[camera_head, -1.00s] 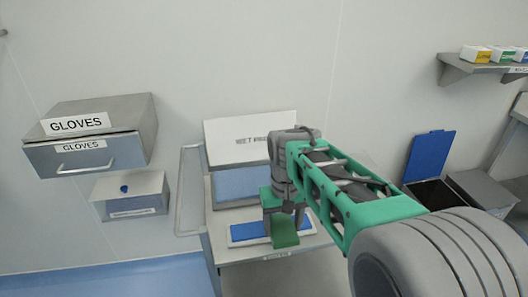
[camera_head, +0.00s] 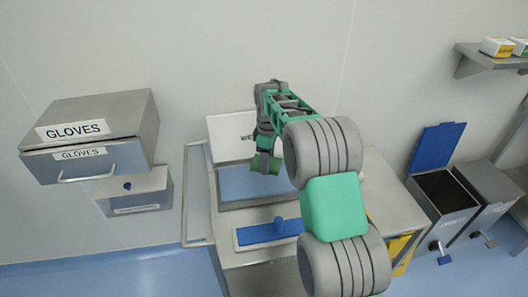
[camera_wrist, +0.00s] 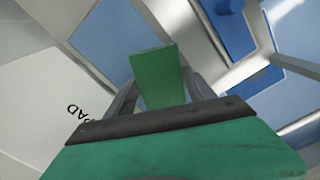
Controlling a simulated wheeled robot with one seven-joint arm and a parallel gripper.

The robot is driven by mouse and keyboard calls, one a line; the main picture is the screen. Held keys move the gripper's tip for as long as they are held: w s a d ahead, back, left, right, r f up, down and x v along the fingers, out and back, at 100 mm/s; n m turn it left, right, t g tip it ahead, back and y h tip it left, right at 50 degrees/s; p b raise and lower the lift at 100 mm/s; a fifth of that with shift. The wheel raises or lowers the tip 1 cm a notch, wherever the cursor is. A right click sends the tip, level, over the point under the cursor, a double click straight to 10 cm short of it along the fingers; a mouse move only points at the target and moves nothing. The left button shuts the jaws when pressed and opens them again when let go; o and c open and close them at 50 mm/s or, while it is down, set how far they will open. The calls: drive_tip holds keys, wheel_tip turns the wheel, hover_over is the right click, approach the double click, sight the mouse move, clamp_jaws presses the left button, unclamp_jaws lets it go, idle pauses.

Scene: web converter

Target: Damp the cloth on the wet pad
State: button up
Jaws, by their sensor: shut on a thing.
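My gripper (camera_head: 262,160) is shut on a green cloth (camera_head: 266,165), which hangs as a folded flap below the fingers. In the wrist view, the cloth (camera_wrist: 158,75) sits between the two fingers. The wet pad (camera_head: 238,184) is a light-blue surface in a box; its white lid (camera_head: 222,138) stands open behind it, its label partly hidden by my arm. The gripper and cloth are over the pad's right part in the head view. In the wrist view, the pad (camera_wrist: 110,38) shows beyond the cloth; I cannot tell whether they touch.
A blue plate with an upright handle (camera_head: 250,236) lies in front of the pad box on the steel cart. A rail (camera_head: 197,190) borders the cart's left side. A gloves drawer (camera_head: 80,165) hangs on the left wall. An open bin (camera_head: 440,190) stands at right.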

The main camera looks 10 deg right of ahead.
sight(264, 178)
drive_tip(key=shift+w+f+n, duration=0.85)
drive_tip(key=shift+w+f, duration=0.1)
drive_tip(key=shift+f, duration=0.8)
drive_tip(key=shift+w+f+n, duration=0.9)
drive_tip(key=shift+f, duration=0.85)
drive_tip(key=shift+w+f+n, duration=0.85)
drive_tip(key=shift+w+f, duration=0.1)
drive_tip(key=shift+f, duration=0.8)
drive_tip(key=shift+f+b, duration=0.7)
drive_tip(key=shift+b, duration=0.05)
wheel_tip(264, 178, up, 7)
drive_tip(key=p, duration=0.3)
